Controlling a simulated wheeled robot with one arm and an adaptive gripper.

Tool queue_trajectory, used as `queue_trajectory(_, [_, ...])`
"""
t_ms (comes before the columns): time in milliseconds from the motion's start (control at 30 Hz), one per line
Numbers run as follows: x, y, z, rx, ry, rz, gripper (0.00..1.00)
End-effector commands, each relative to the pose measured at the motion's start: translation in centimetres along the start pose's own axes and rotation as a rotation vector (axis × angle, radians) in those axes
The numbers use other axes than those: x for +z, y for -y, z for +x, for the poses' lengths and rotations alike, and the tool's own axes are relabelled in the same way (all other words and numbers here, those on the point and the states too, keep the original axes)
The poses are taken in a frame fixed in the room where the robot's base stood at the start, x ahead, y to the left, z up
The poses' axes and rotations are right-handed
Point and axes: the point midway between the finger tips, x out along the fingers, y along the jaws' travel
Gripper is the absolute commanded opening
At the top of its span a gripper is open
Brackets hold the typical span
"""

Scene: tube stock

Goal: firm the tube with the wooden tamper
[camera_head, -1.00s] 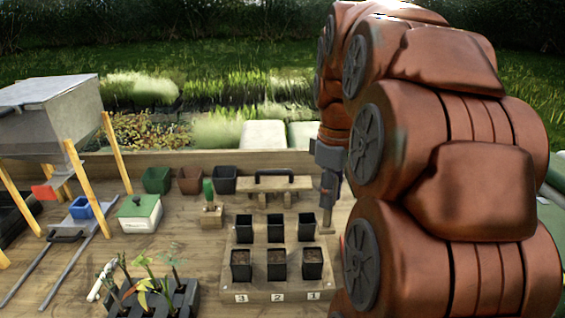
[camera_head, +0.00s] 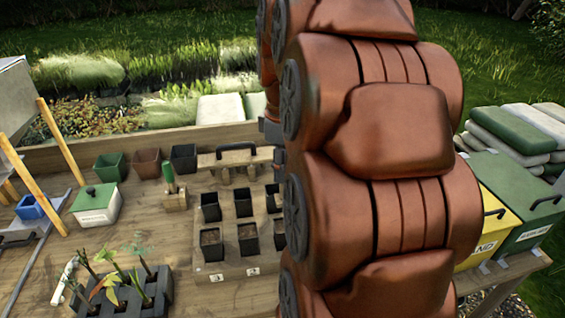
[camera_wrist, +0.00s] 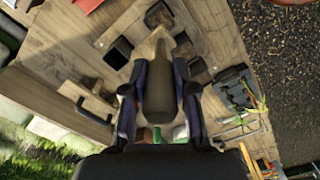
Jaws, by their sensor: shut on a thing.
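My gripper (camera_wrist: 159,92) is shut on the wooden tamper (camera_wrist: 158,78), a brown, rounded, tapered piece of wood between the fingers in the wrist view. In the head view my arm hides the tamper and nearly all of the gripper. Black square tubes stand in two rows in a wooden rack (camera_head: 228,271). The front-row tubes, such as the left one (camera_head: 211,245) and the middle one (camera_head: 248,239), hold brown soil. The right front tube (camera_head: 279,236) is partly covered by my arm. Whether the tamper touches any tube cannot be told.
A green-handled tool in a wooden block (camera_head: 174,197) stands left of the rack. A black seedling tray (camera_head: 160,290) is at front left. Yellow (camera_head: 498,222) and green (camera_head: 530,195) bins stand at right.

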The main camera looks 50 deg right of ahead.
Motion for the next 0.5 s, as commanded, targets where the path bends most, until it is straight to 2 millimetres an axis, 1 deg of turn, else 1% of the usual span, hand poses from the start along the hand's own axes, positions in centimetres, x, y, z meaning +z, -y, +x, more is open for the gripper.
queue_trajectory(500, [0.0,0.1,3.1,-0.002,0.001,-0.001,0.00])
